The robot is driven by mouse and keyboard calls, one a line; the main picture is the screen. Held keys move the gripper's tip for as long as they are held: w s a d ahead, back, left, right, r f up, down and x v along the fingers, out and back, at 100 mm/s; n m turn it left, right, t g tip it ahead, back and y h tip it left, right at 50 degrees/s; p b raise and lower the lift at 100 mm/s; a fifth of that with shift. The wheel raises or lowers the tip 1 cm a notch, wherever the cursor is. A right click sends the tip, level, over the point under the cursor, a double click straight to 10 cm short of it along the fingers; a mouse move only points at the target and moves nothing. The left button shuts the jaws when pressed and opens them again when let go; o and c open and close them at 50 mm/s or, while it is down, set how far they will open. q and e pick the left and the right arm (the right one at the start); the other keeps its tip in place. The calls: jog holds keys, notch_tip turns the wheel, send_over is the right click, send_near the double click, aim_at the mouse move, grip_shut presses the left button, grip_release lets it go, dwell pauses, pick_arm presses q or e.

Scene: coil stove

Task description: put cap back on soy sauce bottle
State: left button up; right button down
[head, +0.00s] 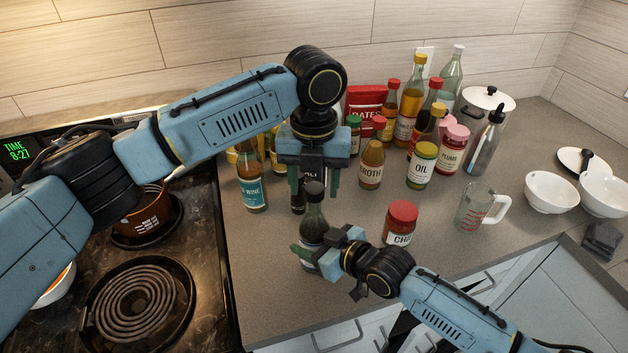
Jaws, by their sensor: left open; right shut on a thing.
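A dark soy sauce bottle (314,224) stands upright near the counter's front edge, left of the red-lidded jar. A black cap (314,188) shows at the top of its neck; I cannot tell whether it is seated firmly. My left gripper (315,186) points down from above, open, with one finger on each side of the cap and apart from it. My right gripper (318,252) comes in from the lower right and is shut on the bottle's body, hiding part of its lower half.
A red-lidded jar (401,222) stands close right of my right gripper, with a measuring cup (478,207) beyond. Several bottles and jars, including an oil jar (421,168), crowd behind. The coil stove (137,303) is at left. White bowls (550,193) sit at right.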

pick_arm(q)
jog(key=shift+r, duration=2.3)
jog(key=shift+c, duration=0.3)
jog(key=n, duration=0.6)
jog(key=shift+r+n, duration=0.3)
jog(key=shift+r, duration=0.1)
jog(key=n, duration=0.7)
jog(key=shift+r, duration=0.4)
jog(key=n, duration=0.3)
jog(key=shift+d+r+n, duration=0.1)
jog(key=shift+r+n, duration=0.1)
jog(key=shift+n, duration=0.1)
jog(key=n, duration=0.3)
jog(key=shift+r+n, duration=0.2)
jog(key=shift+n, duration=0.2)
jog(key=n, duration=0.6)
jog(key=shift+r, duration=0.35)
